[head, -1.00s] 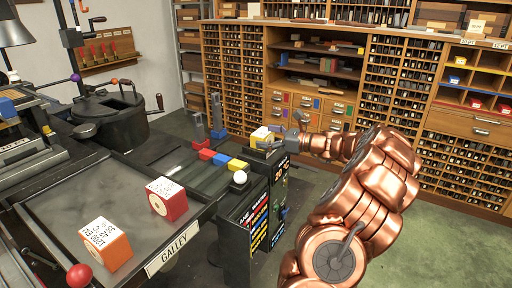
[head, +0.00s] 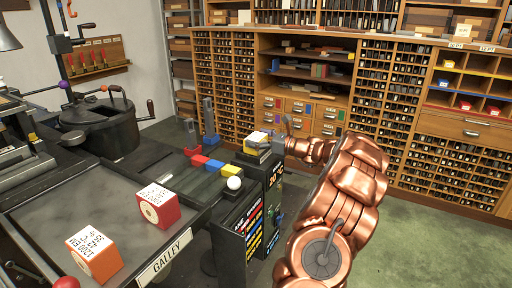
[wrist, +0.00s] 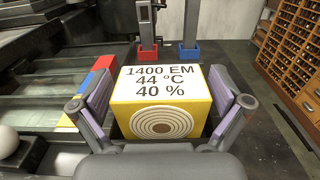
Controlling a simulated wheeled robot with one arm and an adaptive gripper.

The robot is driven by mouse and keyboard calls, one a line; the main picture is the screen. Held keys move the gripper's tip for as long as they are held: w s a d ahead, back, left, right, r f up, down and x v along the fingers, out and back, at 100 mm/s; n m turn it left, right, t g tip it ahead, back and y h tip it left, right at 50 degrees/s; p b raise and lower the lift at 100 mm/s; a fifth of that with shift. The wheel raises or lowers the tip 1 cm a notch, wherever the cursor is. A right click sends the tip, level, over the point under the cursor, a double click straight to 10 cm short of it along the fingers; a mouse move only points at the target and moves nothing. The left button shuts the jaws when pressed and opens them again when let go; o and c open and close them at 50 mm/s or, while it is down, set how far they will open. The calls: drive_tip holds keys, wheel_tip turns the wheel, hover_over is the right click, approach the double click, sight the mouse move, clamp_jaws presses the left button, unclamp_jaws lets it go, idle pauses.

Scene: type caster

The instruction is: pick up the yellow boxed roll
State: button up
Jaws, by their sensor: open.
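The yellow boxed roll (wrist: 161,100) is a yellow box with a white top printed "1400 EM 44 °C 40 %" and a ringed roll end on its near face. In the head view the yellow boxed roll (head: 257,138) sits at the far right end of the dark machine, partly hidden by my gripper. My gripper (wrist: 162,108) is open in the wrist view, with one finger on each side of the box. Whether the fingers touch it I cannot tell. In the head view my gripper (head: 277,143) is at the box's right side.
A red box (head: 158,206) and an orange box (head: 94,256) stand on the galley tray (head: 60,210). Red, blue and yellow blocks (head: 214,166) and a white ball (head: 234,183) lie nearby. A type cabinet (head: 385,95) stands behind; green floor is free at right.

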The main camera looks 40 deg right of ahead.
drive_tip(key=shift+w, duration=0.1)
drive_tip(key=c, duration=1.1)
drive_tip(key=shift+o, duration=0.2)
drive_tip(key=shift+r, duration=0.1)
